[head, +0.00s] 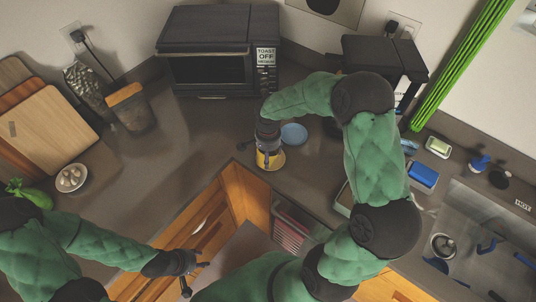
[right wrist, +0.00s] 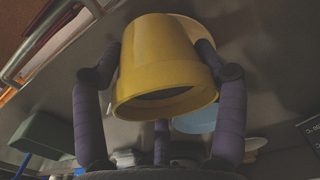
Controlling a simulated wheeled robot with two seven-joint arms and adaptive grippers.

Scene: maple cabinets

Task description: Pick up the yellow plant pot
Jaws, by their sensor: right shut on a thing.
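The yellow plant pot (head: 270,162) is at the counter's inner corner edge in the head view, partly covered by my right gripper (head: 268,146). In the right wrist view the yellow pot (right wrist: 160,60) fills the middle, with its wide rim toward the camera. The dark fingers of my right gripper (right wrist: 160,85) are closed against both sides of it. I cannot tell whether the pot touches the counter. My left gripper (head: 192,274) is at the bottom of the head view, over the lower cabinets, with its fingers apart and nothing between them.
A blue round dish (head: 294,134) is just right of the pot. A toaster oven (head: 218,52) stands behind, and a dark appliance (head: 386,58) is at the back right. Cutting boards (head: 48,118) and a bowl (head: 71,178) are at left. The counter between is clear. A sink (head: 480,225) is at right.

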